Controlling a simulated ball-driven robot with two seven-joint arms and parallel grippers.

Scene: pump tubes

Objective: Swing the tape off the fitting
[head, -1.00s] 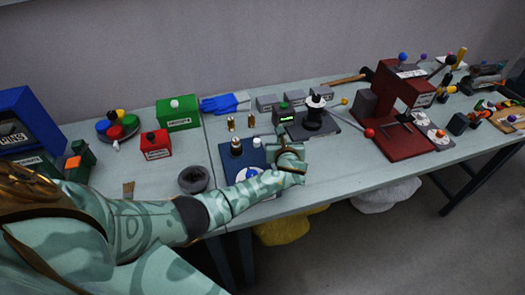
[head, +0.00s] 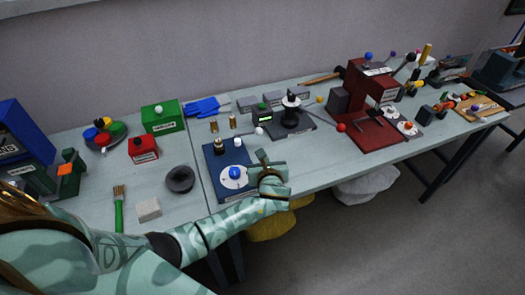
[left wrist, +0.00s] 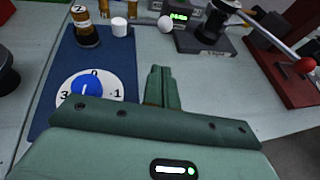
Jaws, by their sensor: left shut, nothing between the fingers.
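My left gripper (head: 262,156) is shut and empty above the table, just right of a dark blue board. In the left wrist view its closed fingers (left wrist: 158,74) point away beside that board (left wrist: 60,62). A brass fitting with a black base (left wrist: 88,36) stands upright at the board's back left; it also shows in the head view (head: 219,144). A white cylinder (left wrist: 119,27) stands beside it, apart from my fingers. A dial with a blue knob (left wrist: 86,88) sits at the board's front. I cannot tell which thing is the tape. My right gripper is out of view.
A dark round dish-like thing (head: 180,178) lies left of the board. Two small brass pieces (head: 233,122) stand behind it. A black device on a grey plate (head: 291,115) and a red press (head: 362,110) stand to the right. The table's front edge is close to my gripper.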

